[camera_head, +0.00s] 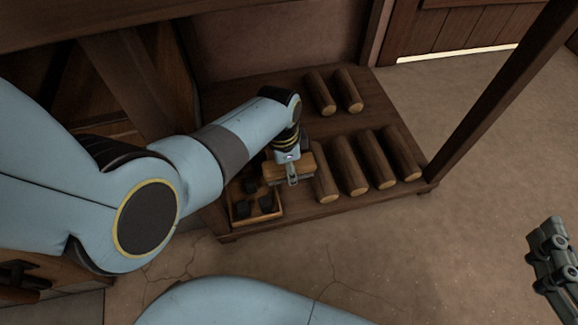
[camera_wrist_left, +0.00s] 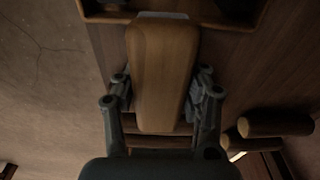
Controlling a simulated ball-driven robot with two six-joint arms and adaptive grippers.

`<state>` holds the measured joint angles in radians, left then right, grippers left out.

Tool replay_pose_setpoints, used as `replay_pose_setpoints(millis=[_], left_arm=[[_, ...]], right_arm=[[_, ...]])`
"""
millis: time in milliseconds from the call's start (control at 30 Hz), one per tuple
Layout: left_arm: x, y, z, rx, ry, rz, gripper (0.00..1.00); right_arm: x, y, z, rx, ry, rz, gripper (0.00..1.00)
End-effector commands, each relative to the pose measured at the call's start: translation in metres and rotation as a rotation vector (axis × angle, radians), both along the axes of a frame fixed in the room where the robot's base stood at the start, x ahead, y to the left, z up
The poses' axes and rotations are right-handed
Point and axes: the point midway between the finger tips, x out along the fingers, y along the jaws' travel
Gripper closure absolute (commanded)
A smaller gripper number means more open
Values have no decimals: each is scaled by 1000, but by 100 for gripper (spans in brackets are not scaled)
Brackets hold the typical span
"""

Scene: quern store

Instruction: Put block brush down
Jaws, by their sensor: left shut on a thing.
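The block brush, a wooden block with rounded edges (camera_head: 273,170), is at the front left part of the low wooden shelf, between the small tray and the logs. My left gripper (camera_head: 292,181) is shut on it from above, with one finger on each side. In the left wrist view the brush (camera_wrist_left: 162,70) lies lengthwise between the fingers (camera_wrist_left: 162,105). Its underside is hidden, and I cannot tell whether it touches the shelf. My right gripper (camera_head: 551,255) is at the right edge of the head view, away from the shelf; its finger opening is unclear.
The low shelf (camera_head: 330,205) bears several short logs (camera_head: 350,165) right of the brush and two more (camera_head: 348,90) at the back. A small wooden tray (camera_head: 256,219) with dark pieces is at its front left. A dark post (camera_head: 490,95) rises at the right corner.

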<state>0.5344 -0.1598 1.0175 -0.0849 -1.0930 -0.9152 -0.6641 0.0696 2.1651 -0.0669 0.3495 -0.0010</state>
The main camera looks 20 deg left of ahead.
Motion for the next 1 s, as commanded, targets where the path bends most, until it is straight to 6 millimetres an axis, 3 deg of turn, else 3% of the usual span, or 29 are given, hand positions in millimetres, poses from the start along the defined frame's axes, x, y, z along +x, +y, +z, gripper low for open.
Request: replay_pose_setpoints(millis=[567,600,767,1000], left_arm=[[0,0,-4,1,-1,0,100],[0,0,-4,0,0,0,54],[0,0,-4,0,0,0,33],[0,0,-4,0,0,0,33]], right_arm=[[10,2,17,0,-69,7,42],[10,2,18,1,-71,7,42],[10,2,18,1,-70,7,42],[9,1,15,0,-62,8,42]])
